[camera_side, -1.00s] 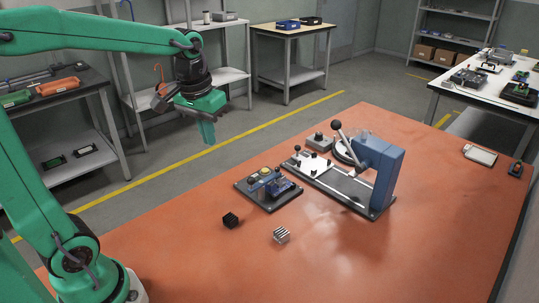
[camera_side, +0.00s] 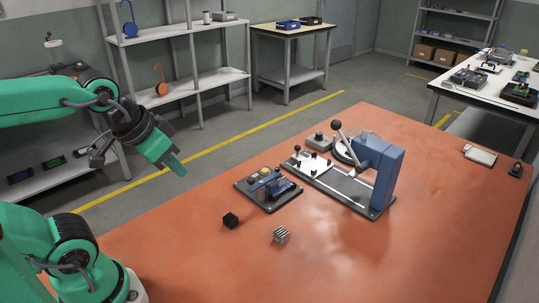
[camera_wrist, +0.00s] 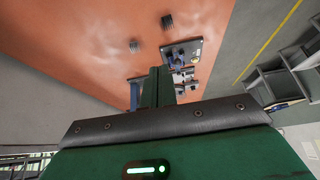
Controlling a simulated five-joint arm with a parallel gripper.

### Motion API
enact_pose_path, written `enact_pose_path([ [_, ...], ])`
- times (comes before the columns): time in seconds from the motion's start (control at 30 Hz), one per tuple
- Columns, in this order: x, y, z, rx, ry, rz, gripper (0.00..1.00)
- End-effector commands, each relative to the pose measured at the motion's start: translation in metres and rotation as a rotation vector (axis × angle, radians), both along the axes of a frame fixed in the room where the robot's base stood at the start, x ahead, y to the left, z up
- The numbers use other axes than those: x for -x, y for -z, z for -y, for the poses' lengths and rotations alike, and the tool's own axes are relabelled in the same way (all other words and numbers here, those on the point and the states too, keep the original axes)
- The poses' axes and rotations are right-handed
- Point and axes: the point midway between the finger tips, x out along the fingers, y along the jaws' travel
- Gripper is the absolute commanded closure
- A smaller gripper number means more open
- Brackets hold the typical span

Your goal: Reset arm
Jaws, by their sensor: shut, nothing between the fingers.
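My gripper (camera_side: 176,166) is green, shut and empty. In the side view it hangs in the air at the left, above the table's far left edge and tilted down to the right. In the wrist view the gripper (camera_wrist: 159,84) points away from the camera. A small black cube (camera_side: 230,220) and a striped grey cube (camera_side: 281,235) lie on the orange table (camera_side: 400,270), well apart from my gripper. In the wrist view a dark cube (camera_wrist: 167,21) and a greyer cube (camera_wrist: 133,46) show on the table.
A dark plate with a small blue device (camera_side: 268,188) stands mid-table. Beside it is a blue lever press (camera_side: 381,175) on a long base. A white pad (camera_side: 480,155) lies at the far right. The front of the table is clear. Shelves (camera_side: 180,80) stand behind my arm.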

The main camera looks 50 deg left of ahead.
Motion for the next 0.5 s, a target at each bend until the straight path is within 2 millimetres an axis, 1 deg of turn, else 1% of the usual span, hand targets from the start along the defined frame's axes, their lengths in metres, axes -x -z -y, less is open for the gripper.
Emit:
enact_pose_path([
  [0.07,0.0,0.0,0.0,0.0,0.001,0.001,0.98],
  [0.1,0.0,0.0,0.0,0.0,0.001,0.001,0.9],
  [0.17,0.0,0.0,0.0,0.0,0.001,0.0,0.78],
  [0.2,-0.001,-0.001,0.0,0.0,0.001,-0.001,0.71],
  [0.33,-0.007,-0.006,0.0,-0.001,0.0,-0.012,0.45],
  [0.47,-0.019,-0.017,-0.001,-0.002,-0.001,-0.033,0.19],
  [0.5,-0.025,-0.021,-0.001,-0.003,-0.001,-0.042,0.12],
])
